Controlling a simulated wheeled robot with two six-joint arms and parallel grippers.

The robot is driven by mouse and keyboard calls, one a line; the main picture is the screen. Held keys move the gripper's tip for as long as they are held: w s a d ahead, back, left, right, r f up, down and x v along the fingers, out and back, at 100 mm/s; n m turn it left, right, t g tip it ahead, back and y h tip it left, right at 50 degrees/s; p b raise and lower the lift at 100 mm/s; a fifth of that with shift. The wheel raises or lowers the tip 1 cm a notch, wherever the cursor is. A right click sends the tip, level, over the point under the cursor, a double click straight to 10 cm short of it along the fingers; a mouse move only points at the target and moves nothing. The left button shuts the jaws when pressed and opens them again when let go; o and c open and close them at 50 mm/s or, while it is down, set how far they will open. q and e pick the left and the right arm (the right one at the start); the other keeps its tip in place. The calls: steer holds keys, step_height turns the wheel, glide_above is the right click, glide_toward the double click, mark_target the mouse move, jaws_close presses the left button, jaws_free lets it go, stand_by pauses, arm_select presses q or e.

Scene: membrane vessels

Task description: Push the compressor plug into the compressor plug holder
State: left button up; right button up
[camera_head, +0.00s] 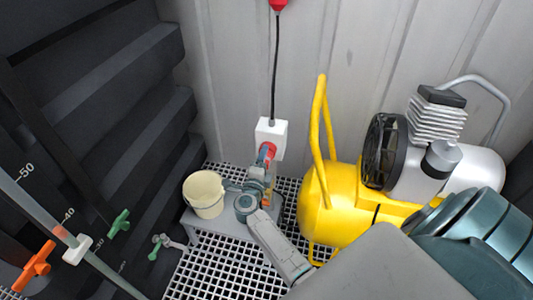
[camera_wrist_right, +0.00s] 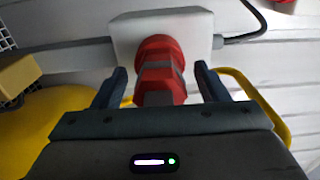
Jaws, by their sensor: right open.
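The compressor plug (camera_wrist_right: 160,72), red with a grey band, points at the white box of the compressor plug holder (camera_wrist_right: 120,36). Its far end meets or overlaps the box's face in the right wrist view; how deep it sits I cannot tell. In the head view the holder (camera_head: 271,137) is on the wall, with the red plug (camera_head: 266,153) at its lower front. My right gripper (camera_wrist_right: 160,82) is open, one finger on each side of the plug, with visible gaps. It also shows in the head view (camera_head: 263,172), just below the plug. My left gripper is not in view.
A yellow compressor (camera_head: 342,204) stands close to the right of my arm. A cream bucket (camera_head: 204,194) is close on the left. A black cable (camera_head: 276,70) runs up the wall from the holder. The floor is white grating (camera_head: 222,270).

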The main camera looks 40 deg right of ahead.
stand_by(0.6)
steer(key=c, duration=1.3)
steer(key=shift+s+a, duration=0.1)
steer(key=shift+s+a+p, duration=0.1)
steer(key=shift+p, duration=0.2)
steer(key=shift+s+a, duration=0.3)
steer(key=shift+a, duration=0.1)
steer(key=shift+p+v, duration=0.4)
steer(key=shift+v, duration=1.8)
